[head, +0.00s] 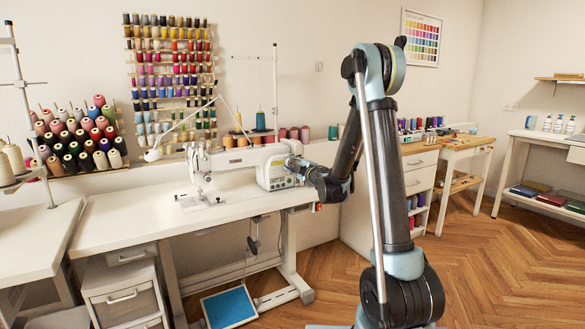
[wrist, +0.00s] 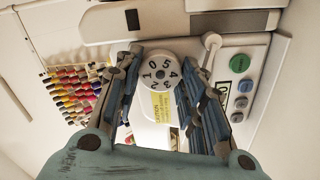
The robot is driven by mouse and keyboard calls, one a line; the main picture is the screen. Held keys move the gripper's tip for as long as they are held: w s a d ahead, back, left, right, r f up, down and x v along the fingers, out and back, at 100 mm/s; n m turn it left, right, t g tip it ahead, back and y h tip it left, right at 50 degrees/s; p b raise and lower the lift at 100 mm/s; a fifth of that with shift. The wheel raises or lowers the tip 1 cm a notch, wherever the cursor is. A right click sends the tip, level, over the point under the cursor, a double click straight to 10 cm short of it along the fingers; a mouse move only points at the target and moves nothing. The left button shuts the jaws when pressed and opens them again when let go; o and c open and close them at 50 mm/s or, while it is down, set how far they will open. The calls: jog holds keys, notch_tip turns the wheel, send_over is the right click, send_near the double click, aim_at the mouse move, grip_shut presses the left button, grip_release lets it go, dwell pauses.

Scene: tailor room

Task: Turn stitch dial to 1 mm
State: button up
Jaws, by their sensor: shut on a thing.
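The stitch dial (wrist: 158,71) is a round white knob with black numerals on the end of the white sewing machine (head: 240,163). In the wrist view, 0 and 5 are near its top, 1 is at its left and 4 at its right. The lower numerals are harder to read. My gripper (wrist: 160,76) has one finger on each side of the dial and is shut on it. In the head view my gripper (head: 299,165) is at the machine's right end, and the dial is hidden there.
In the wrist view, a control panel (wrist: 241,85) with green and grey buttons lies right of the dial, with a white lever (wrist: 211,42) between. A yellow caution label (wrist: 161,107) is below the dial. The machine stands on a white table (head: 130,222).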

jog(key=shift+s+a+n, duration=0.15)
jog(key=shift+s+n, duration=0.05)
jog(key=shift+n, duration=0.3)
jog(key=o, duration=0.9)
jog(key=shift+f, duration=0.1)
jog(key=shift+o, duration=0.7)
jog(key=shift+w, duration=0.1)
jog(key=v, duration=0.8)
jog(key=shift+w, duration=0.1)
